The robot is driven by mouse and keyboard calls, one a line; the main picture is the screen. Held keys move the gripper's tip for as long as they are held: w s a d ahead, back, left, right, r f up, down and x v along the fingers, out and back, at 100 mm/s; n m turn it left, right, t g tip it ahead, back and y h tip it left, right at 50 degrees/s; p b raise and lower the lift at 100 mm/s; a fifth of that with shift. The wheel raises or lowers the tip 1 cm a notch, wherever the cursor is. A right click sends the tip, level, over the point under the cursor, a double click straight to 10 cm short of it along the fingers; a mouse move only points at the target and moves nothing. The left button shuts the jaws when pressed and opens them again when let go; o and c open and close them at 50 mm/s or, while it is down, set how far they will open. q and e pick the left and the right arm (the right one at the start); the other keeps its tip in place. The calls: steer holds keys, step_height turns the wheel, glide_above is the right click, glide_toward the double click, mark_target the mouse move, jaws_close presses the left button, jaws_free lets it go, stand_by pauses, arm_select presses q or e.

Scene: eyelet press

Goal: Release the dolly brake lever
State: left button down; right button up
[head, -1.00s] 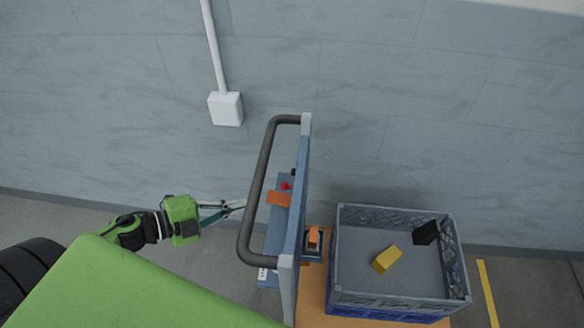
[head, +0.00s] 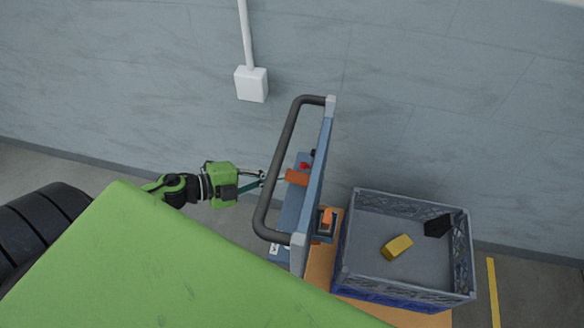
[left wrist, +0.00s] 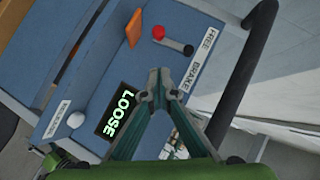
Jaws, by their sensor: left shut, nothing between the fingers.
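The red knob also shows in the head view (head: 304,165), behind the dolly's dark push handle (head: 283,140). My left gripper (head: 264,179) is shut and empty near the handle. In the left wrist view its fingertips (left wrist: 158,90) are together over the panel, below and apart from the knob. My right gripper is not in view.
An orange flap (left wrist: 136,28) and a display reading LOOSE (left wrist: 118,112) are on the panel, with a white knob (left wrist: 76,120) nearby. A grey crate (head: 352,235) holding a yellow block (head: 397,247) and a black piece (head: 438,226) sits on the dolly. A wall stands behind.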

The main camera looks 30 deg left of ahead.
mark_target(295, 171)
arm_select(q)
steer(key=shift+w+d+f, duration=0.35)
steer(key=shift+w+f, duration=0.25)
steer(key=shift+w, duration=0.5)
steer(key=shift+w+d+f, duration=0.35)
steer(key=shift+w+f, duration=0.25)
steer(key=shift+w, duration=0.5)
steer(key=shift+w+d+f, duration=0.35)
steer(key=shift+w+f, duration=0.25)
steer(key=shift+w, duration=0.5)
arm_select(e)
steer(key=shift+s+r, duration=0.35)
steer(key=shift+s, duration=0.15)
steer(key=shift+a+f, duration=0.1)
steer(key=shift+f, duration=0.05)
